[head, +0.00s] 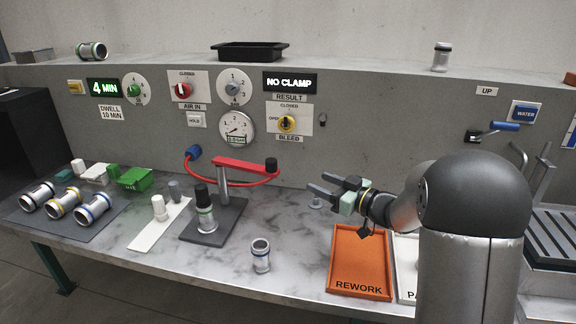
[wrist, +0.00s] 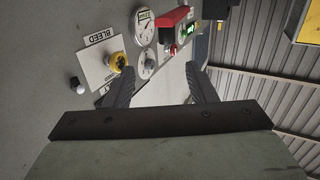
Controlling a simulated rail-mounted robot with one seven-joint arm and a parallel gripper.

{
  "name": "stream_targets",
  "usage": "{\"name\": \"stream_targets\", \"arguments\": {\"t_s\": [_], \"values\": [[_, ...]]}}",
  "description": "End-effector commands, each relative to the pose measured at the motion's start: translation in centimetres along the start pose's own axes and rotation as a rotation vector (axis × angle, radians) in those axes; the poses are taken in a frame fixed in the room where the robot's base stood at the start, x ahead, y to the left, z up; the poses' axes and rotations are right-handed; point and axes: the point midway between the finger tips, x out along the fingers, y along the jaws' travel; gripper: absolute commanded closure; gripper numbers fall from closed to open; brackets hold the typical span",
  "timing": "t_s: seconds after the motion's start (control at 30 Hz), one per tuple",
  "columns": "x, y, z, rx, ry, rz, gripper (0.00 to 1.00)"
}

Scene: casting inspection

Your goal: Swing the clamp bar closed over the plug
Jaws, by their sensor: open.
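The clamp bar (head: 240,164) is red with a black knob at its right end. It sits on a grey post on a dark base plate (head: 222,225) and points right, away from the plug. The black plug (head: 202,194) stands upright on a silver, green-banded casting (head: 206,220) on that plate. My gripper (head: 318,184) is open and empty, right of the bar's knob and apart from it. In the wrist view its fingers (wrist: 159,72) are spread with nothing between them; a red piece beyond (wrist: 174,24) appears to be the clamp bar.
A red hose with a blue fitting (head: 193,153) curves behind the clamp post. A loose casting (head: 261,256) stands in front, and an orange REWORK tray (head: 361,265) lies below my gripper. The bleed knob (head: 287,123) is on the wall panel; the display reads NO CLAMP (head: 289,82).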

Motion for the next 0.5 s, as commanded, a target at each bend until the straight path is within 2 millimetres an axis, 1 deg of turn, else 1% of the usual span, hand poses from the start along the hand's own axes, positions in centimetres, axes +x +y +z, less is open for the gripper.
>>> {"name": "stream_targets", "arguments": {"t_s": [0.13, 0.23, 0.37, 0.5], "values": [[0.5, -0.6, 0.1, 0.011, 0.021, -0.059, 0.49], [1.5, -0.8, 0.0, 0.011, 0.021, -0.062, 0.49], [3.9, -1.0, -0.1, 0.011, 0.021, -0.062, 0.49], [7.0, -1.1, -0.1, 0.01, 0.02, -0.061, 0.49]]}}
